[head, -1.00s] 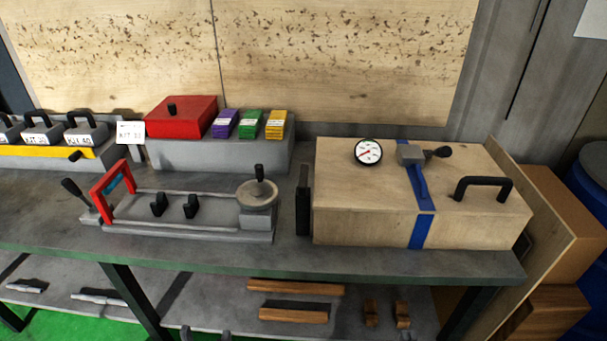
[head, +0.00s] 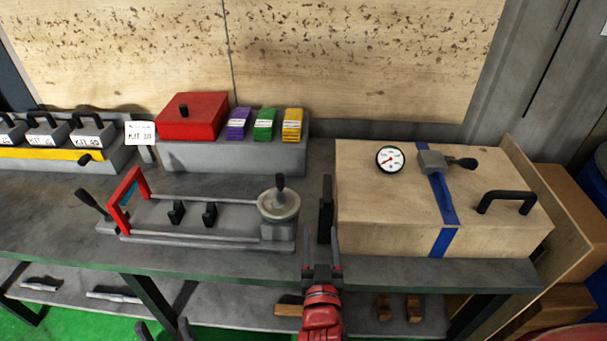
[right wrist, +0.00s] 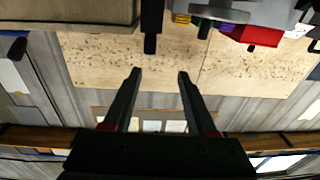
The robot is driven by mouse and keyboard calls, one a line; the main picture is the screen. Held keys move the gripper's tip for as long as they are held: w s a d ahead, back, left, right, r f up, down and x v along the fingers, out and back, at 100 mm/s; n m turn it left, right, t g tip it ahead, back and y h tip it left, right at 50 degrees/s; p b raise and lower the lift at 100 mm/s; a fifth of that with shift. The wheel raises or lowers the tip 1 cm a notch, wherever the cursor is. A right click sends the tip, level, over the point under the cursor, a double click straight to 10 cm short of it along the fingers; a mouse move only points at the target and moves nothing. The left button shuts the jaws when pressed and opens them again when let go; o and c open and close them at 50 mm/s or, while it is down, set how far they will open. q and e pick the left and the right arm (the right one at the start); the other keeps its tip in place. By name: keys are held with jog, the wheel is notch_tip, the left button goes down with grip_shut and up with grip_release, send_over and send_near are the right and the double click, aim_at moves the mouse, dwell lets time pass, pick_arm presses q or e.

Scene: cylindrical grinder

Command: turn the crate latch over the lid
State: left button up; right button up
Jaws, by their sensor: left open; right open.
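The wooden crate (head: 390,218) stands on the right of the bench with its lid down. A blue strap (head: 443,205) runs over its top and front. A grey latch block (head: 432,160) with a black-knobbed lever (head: 462,163) sits on the strap, the lever pointing right. My right gripper (head: 322,243) is open and empty at the bench's front edge, just left of the crate's front. In the right wrist view the crate (right wrist: 65,12) shows upside down at top left, beyond the open fingers (right wrist: 155,75). My left gripper (head: 165,331) is open at the bottom edge, only its fingertips showing.
A round dial (head: 390,159) and black handle (head: 506,201) are on the crate top. A red box (head: 193,117) stands behind.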

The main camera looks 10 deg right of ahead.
jog(key=d, duration=0.2)
jog(key=b, duration=0.9)
send_near(327, 186)
jog(key=shift+w+d+f+m+g+h, duration=0.1)
jog(key=shift+w+f+m+g+h, duration=0.1)
jog(key=shift+w+f, duration=0.3)
jog(key=shift+w+d+f+m+g+h, duration=0.1)
jog(key=shift+w+f+g+h, duration=0.15)
jog(key=shift+w, duration=0.4)
jog(key=x, duration=0.2)
jog(key=p+x, duration=0.1)
jog(key=x, duration=0.2)
jog(key=r+x, duration=0.1)
jog(key=x, duration=0.1)
jog(key=shift+w+d+p, duration=0.1)
jog(key=shift+w+p, duration=0.2)
jog(key=shift+w+d+f, duration=0.1)
jog(key=shift+w+f, duration=0.05)
jog(key=shift+w, duration=0.55)
grip_shut()
